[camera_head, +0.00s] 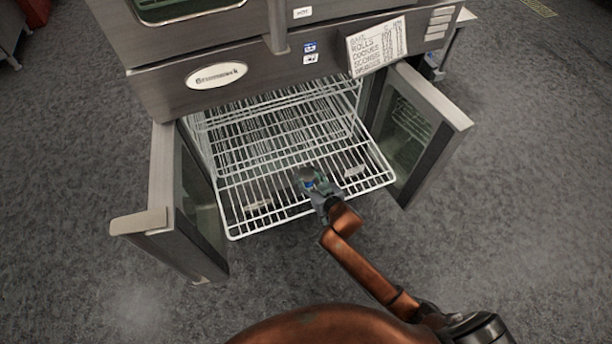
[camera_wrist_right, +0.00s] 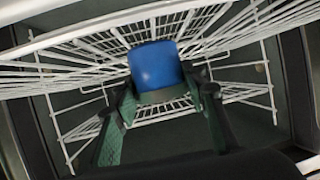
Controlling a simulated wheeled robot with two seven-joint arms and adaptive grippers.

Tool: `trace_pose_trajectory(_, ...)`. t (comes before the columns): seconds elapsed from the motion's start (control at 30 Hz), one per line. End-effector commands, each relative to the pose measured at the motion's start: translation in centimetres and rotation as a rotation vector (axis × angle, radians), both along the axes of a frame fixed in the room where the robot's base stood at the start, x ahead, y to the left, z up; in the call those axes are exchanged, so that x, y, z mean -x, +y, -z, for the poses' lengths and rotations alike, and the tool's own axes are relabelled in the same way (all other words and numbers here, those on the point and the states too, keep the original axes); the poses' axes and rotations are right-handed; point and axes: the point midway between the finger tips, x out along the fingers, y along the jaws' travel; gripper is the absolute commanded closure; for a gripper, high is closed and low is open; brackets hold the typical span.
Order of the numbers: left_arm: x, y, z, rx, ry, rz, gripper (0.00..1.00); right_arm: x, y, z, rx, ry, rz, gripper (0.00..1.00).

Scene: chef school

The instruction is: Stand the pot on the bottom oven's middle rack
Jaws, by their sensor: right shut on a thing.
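The pot shows as a smooth blue shape (camera_wrist_right: 155,66) between the green fingers of my right gripper (camera_wrist_right: 160,105) in the right wrist view; its rim and base are hard to make out. In the head view only a small blue patch of the pot (camera_head: 309,184) shows at the fingertips. My right gripper (camera_head: 313,183) is shut on it at the front of the open bottom oven. A white wire rack (camera_head: 285,205) reaches out toward me there. Wires show above and behind the pot in the wrist view; whether it touches a rack I cannot tell. My left gripper is out of view.
The bottom oven's left door (camera_head: 185,215) and right door (camera_head: 415,125) stand open on either side. More wire racks lie deeper inside, overlapping in view. A handwritten card (camera_head: 377,46) hangs on the front panel above.

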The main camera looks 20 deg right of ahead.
Motion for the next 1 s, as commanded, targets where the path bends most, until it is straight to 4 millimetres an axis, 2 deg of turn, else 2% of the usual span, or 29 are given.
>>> trace_pose_trajectory(0.27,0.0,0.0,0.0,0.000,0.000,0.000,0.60,0.0,0.0,0.1,0.000,-0.001,0.000,0.89)
trace_pose_trajectory(0.3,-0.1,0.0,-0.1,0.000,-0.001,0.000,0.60,0.0,0.0,0.2,0.000,-0.001,0.000,0.59)
trace_pose_trajectory(0.53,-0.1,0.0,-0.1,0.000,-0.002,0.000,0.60,0.0,0.0,0.2,0.000,-0.001,0.000,0.44)
trace_pose_trajectory(0.93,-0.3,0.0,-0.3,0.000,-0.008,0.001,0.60,0.4,-0.1,-0.3,-0.001,0.000,0.000,0.43)
trace_pose_trajectory(1.0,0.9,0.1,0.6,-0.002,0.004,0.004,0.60,1.0,-0.2,-0.6,-0.001,0.000,0.000,0.43)
